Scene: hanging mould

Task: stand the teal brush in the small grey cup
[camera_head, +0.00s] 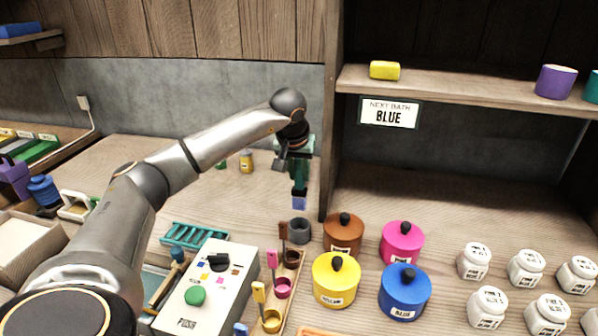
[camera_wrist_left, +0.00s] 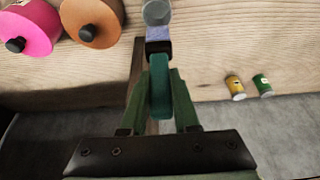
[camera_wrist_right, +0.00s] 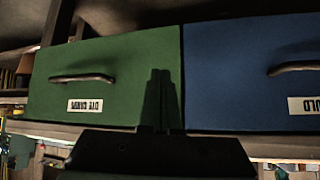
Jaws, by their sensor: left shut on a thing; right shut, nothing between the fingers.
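My left gripper (camera_head: 297,160) is shut on the teal brush (camera_head: 300,172) and holds it roughly upright, its pale lavender-blue tip downward. The small grey cup (camera_head: 299,231) stands on the table just below the tip, with a small gap between them in the head view. In the left wrist view the teal handle (camera_wrist_left: 160,85) is between the fingers and the cup (camera_wrist_left: 157,12) lies just past the tip. My right gripper (camera_wrist_right: 161,98) is shut and empty in the right wrist view, before a green drawer front.
A brown pot (camera_head: 342,236), a pink pot (camera_head: 402,243), a yellow pot (camera_head: 336,281) and a blue pot (camera_head: 405,293) stand right of the cup. A rack with small coloured cups and brushes (camera_head: 292,290) lies in front. A wooden upright (camera_head: 332,120) rises behind. Green (camera_wrist_right: 105,75) and blue (camera_wrist_right: 250,80) drawers face my right wrist.

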